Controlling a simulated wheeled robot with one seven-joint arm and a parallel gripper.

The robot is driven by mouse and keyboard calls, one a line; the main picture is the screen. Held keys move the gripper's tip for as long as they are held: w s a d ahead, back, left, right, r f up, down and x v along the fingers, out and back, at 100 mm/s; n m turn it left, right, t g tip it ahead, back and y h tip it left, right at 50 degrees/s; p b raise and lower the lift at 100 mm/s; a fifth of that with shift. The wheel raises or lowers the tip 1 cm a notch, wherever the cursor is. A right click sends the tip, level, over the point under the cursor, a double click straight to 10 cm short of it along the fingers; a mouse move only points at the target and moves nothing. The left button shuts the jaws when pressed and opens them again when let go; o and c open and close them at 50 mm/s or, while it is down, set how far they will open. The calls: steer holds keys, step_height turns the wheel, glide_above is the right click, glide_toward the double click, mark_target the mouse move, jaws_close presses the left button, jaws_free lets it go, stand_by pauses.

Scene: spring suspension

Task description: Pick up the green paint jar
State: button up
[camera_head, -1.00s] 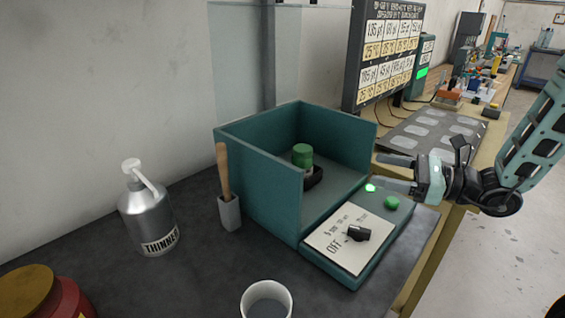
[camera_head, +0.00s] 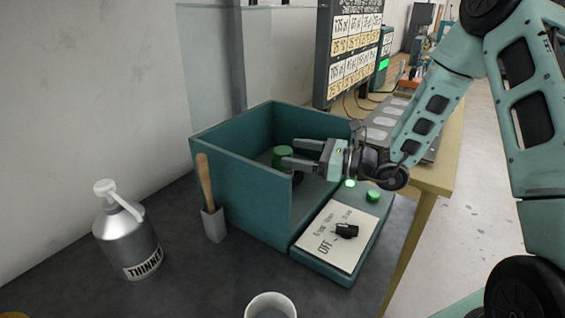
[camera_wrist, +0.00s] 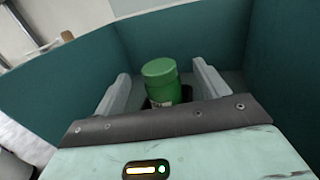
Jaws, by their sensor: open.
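The green paint jar (camera_head: 283,155) stands upright inside the teal open-topped box (camera_head: 243,190). My gripper (camera_head: 297,155) reaches into the box from the right, its two fingers apart and pointing left toward the jar. In the wrist view the jar (camera_wrist: 161,82) shows between the two open fingers (camera_wrist: 158,90), with its green lid on top and a bit of label below. The lower part of the jar is hidden by my gripper. I cannot tell whether the fingertips touch it; they do not grip it.
The box walls stand close around my gripper. A control panel (camera_head: 325,252) with a black knob and green button lies in front.

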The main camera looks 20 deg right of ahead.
mark_target(275, 152)
steer(key=shift+f+p+x, duration=0.2)
steer(key=shift+p+x, duration=0.2)
steer(key=shift+x, duration=1.1)
steer(key=shift+f+p+x, duration=0.2)
steer(key=shift+p+x, duration=0.15)
steer(key=shift+x, duration=1.2)
steer(key=shift+s, duration=0.1)
steer(key=shift+c, duration=0.3)
